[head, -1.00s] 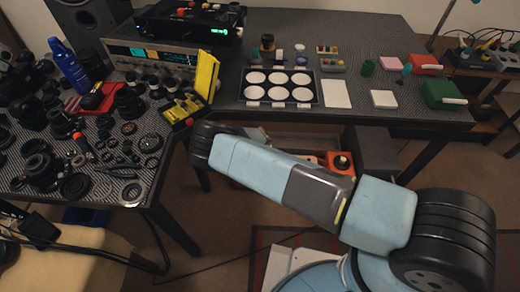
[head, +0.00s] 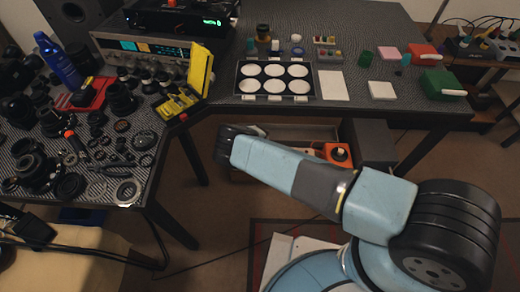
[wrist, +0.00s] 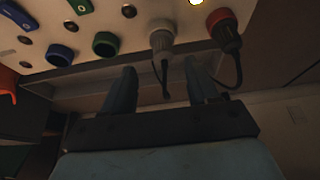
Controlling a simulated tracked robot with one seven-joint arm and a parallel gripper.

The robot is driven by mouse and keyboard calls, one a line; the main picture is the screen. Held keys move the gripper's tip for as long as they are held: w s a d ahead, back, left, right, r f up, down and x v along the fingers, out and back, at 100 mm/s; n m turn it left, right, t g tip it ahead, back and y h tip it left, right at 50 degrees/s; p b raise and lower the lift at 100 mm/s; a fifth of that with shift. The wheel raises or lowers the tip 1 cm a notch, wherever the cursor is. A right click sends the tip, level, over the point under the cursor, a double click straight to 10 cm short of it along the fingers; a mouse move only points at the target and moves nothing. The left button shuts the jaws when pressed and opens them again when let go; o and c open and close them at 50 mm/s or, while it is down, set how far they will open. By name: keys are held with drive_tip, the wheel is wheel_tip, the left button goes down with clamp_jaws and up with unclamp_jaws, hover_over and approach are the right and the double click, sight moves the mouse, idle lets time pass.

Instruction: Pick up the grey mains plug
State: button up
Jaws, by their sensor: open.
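The grey plug (wrist: 162,38) sits in a pale panel (wrist: 75,54) at the top of the wrist view, with a dark cable hanging from it. My gripper (wrist: 161,78) is open and empty, with one finger below and left of the plug and the other below and right. The fingertips look apart from the plug; the exact gap is hard to judge. In the head view I cannot make out the gripper or the grey plug.
A red and black plug (wrist: 225,30) with its own cable sits close to the right of the grey one. Blue and green rings (wrist: 104,44) line the panel to the left. In the head view, a table (head: 222,112) with a white-disc tray stands beyond my arm.

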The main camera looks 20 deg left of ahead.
drive_tip(key=shift+a+x, duration=0.15)
drive_tip(key=shift+x, duration=1.05)
drive_tip(key=shift+a+x, duration=0.1)
drive_tip(key=shift+x, duration=1.15)
drive_tip(key=shift+r, duration=0.1)
clamp_jaws()
